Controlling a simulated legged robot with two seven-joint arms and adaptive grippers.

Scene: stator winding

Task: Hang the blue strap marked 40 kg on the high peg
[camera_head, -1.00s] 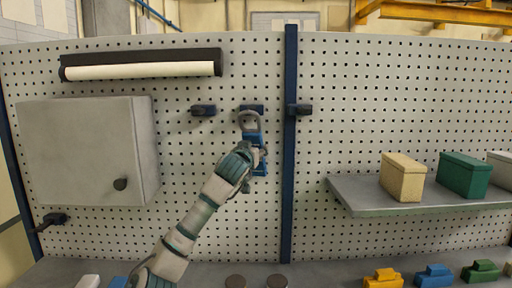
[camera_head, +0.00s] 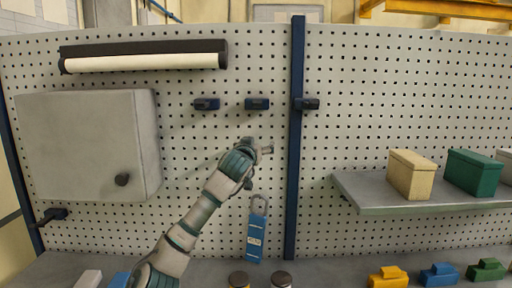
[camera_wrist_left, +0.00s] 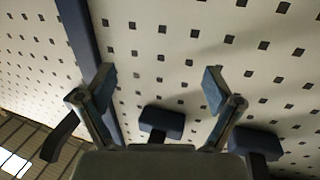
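The blue strap (camera_head: 257,232) with a grey loop at its top and a pale label is upright low in front of the pegboard, its lower end near the bench's back edge. The label is too small to read, and I cannot tell whether the strap rests or is falling. My left gripper (camera_head: 262,166) is above it, apart from it. In the left wrist view its fingers (camera_wrist_left: 158,82) are spread and empty. Three dark pegs stand in a row above: left (camera_head: 206,104), middle (camera_head: 257,103) and right (camera_head: 306,103) on the blue post. All three are bare. My right gripper is not in view.
A grey cabinet (camera_head: 88,147) and a lower peg (camera_head: 50,217) are on the left. A shelf (camera_head: 430,199) with boxes is on the right. Two round pieces (camera_head: 281,280) and several coloured blocks (camera_head: 388,277) are on the bench.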

